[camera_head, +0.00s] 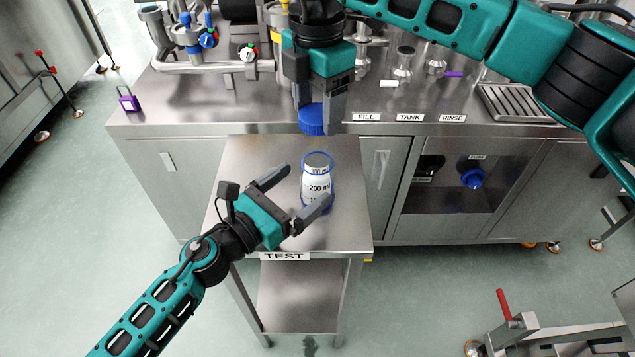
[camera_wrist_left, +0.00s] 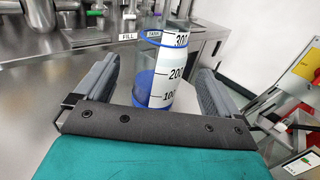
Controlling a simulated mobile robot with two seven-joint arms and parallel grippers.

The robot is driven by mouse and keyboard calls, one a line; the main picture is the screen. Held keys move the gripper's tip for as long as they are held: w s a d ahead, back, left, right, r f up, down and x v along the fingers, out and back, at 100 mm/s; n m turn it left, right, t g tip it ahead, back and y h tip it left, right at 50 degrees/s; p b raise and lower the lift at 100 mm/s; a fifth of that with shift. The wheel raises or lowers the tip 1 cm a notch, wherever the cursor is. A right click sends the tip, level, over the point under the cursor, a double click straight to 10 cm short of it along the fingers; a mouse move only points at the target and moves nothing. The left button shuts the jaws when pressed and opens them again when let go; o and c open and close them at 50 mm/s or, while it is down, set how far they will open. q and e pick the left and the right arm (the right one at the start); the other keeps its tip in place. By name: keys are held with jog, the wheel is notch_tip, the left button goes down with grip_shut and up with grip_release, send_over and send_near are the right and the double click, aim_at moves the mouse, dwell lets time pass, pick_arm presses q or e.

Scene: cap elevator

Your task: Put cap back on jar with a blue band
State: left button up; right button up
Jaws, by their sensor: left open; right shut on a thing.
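The jar with a blue band (camera_head: 317,186) stands upright on the small steel table marked TEST. It is clear with a white 200 ml label, and its top is uncapped. My left gripper (camera_head: 309,184) is open, with its fingers on either side of the jar. In the left wrist view the jar (camera_wrist_left: 165,75) shows between the two fingers, with a gap visible at least on the right. My right gripper (camera_head: 320,116) points down and is shut on the blue cap (camera_head: 312,121). The cap is held above the table, just beyond the jar in the picture.
The TEST table (camera_head: 250,165) is otherwise bare. Behind it is a steel counter (camera_head: 185,115) with pipes, valves, glassware and labels FILL, TANK and RINSE. A blue round part (camera_head: 473,178) sits in the recess below at right. A trolley with a red handle (camera_head: 504,304) stands at lower right.

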aim_at(305, 184)
pick_arm(q)
jog(key=x, duration=0.5)
jog(key=shift+a, duration=0.1)
jog(key=shift+c, duration=0.4)
jog(key=c, duration=1.4)
jog(key=shift+c, duration=0.2)
pick_arm(e)
jog(key=shift+f, duration=2.5)
jog(key=shift+f, duration=0.9)
jog(key=shift+f, duration=0.55)
